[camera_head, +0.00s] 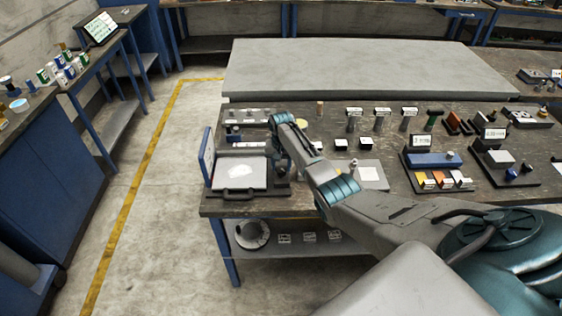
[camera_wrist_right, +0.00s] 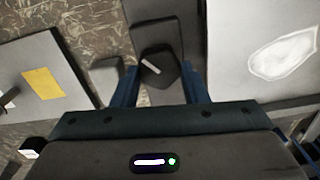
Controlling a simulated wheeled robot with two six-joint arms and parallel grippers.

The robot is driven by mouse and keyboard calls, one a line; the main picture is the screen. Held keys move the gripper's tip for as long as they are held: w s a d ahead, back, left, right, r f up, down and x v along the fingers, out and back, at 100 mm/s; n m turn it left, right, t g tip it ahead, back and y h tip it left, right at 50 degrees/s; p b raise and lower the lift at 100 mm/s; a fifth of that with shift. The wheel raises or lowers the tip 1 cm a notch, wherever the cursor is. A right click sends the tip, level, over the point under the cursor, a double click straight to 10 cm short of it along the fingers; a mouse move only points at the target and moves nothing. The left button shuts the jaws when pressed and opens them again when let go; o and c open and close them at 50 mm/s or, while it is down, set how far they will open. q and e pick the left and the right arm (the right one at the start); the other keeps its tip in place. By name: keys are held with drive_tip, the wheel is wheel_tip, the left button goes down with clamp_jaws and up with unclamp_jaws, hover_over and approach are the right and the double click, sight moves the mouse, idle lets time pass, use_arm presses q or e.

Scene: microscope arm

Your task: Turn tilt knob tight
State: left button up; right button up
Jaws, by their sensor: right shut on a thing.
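The dark knob (camera_wrist_right: 160,68) with a pale line on its top is between the two blue fingers of my right gripper (camera_wrist_right: 160,88) in the right wrist view. The gripper is shut on it. The knob sits on a dark grey part (camera_wrist_right: 153,30). In the head view my right gripper (camera_head: 281,173) points down at the right side of a device with a light grey plate (camera_head: 222,176) and an upright blue-edged panel (camera_head: 207,157); the knob is hidden there by the gripper. A pale irregular patch (camera_wrist_right: 283,53) lies on the plate. My left gripper is not in view.
The dark workbench (camera_head: 330,205) holds a light grey square plate (camera_head: 373,176) and a blue block (camera_head: 430,160) to the right. Several small labelled blocks stand behind my arm. Open floor (camera_head: 165,190) lies left of the bench.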

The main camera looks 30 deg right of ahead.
sight(282, 167)
drive_tip(key=m+p, duration=0.2)
drive_tip(key=m, duration=0.2)
drive_tip(key=shift+d+r+m, duration=0.1)
drive_tip(key=shift+r+m, duration=0.05)
drive_tip(key=shift+m, duration=0.15)
drive_tip(key=shift+m+p, duration=0.45)
drive_tip(key=shift+m, duration=1.15)
drive_tip(key=o, duration=1)
drive_tip(key=shift+s, duration=0.1)
wheel_tip(282, 167, up, 11)
drive_tip(key=b, duration=0.2)
drive_tip(key=shift+f+b, duration=0.2)
drive_tip(key=shift+b, duration=0.15)
